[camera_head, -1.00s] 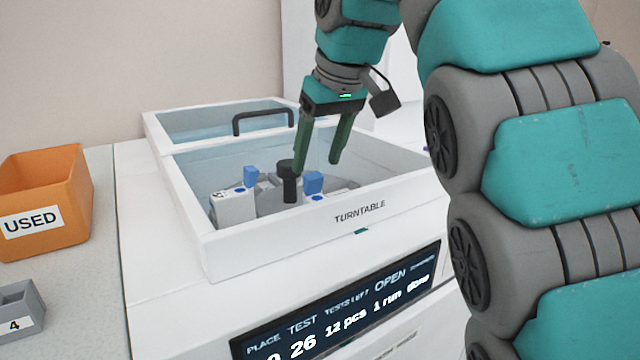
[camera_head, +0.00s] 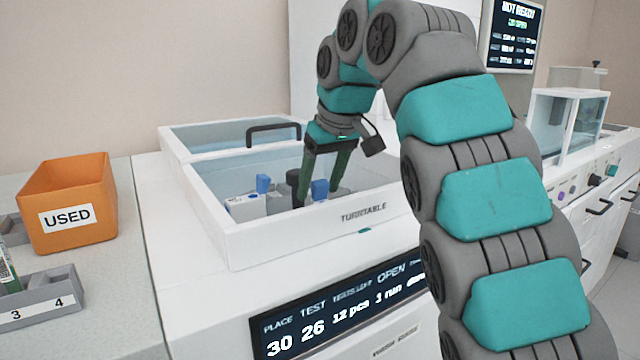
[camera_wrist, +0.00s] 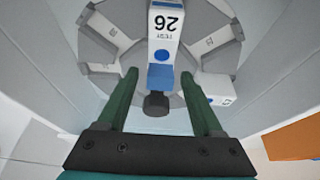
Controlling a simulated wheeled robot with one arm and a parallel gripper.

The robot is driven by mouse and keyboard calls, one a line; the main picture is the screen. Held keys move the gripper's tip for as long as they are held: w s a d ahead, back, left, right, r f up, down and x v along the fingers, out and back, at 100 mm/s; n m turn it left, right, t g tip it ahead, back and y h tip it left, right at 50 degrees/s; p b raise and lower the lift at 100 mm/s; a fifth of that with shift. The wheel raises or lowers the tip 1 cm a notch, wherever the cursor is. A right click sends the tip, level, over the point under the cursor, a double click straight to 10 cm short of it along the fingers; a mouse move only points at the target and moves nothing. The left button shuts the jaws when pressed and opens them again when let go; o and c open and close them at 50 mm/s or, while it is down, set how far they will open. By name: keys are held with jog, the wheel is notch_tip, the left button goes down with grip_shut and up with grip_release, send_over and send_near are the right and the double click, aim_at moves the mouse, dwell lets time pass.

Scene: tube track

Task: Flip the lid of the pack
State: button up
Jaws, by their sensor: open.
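A white pack marked TEST 26 (camera_wrist: 165,28) sits on the grey turntable disc in the wrist view. My gripper (camera_wrist: 160,74) is open, with one green finger on each side of the tab and gaps showing. It reaches down into the turntable well in the head view (camera_head: 318,182). A black knob (camera_wrist: 156,104) is close to the tab. The pack's body is mostly hidden in the head view.
Another white pack (camera_wrist: 215,88) with a blue dot sits beside it. The turntable's white walls (camera_head: 350,215) surround my gripper. An orange USED bin (camera_head: 66,218) and grey numbered rack (camera_head: 40,300) stand left.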

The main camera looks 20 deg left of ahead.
grip_shut()
dwell(0.4)
jog(key=shift+f+b, duration=0.1)
jog(key=shift+b, duration=0.2)
jog(key=shift+s+d+f+t+y+b, duration=0.1)
jog(key=shift+f+t+y+b, duration=0.15)
jog(key=shift+b, duration=0.65)
jog(key=b, duration=0.2)
jog(key=t+y+b, duration=0.1)
jog(key=b, duration=0.1)
jog(key=shift+s+d+f+b, duration=0.15)
jog(key=shift+s+f+b, duration=0.1)
jog(key=shift+b, duration=0.15)
jog(key=t+y+b, duration=0.1)
jog(key=b, duration=0.2)
jog(key=y+b, duration=0.1)
jog(key=b, duration=0.2)
jog(key=shift+s+d+t, duration=0.15)
jog(key=shift+d+t, duration=0.1)
jog(key=shift+t, duration=0.1)
jog(key=t+y+b, duration=0.1)
jog(key=b, duration=0.2)
jog(key=shift+d+r, duration=0.15)
jog(key=shift+b, duration=0.3)
jog(key=shift+r, duration=0.15)
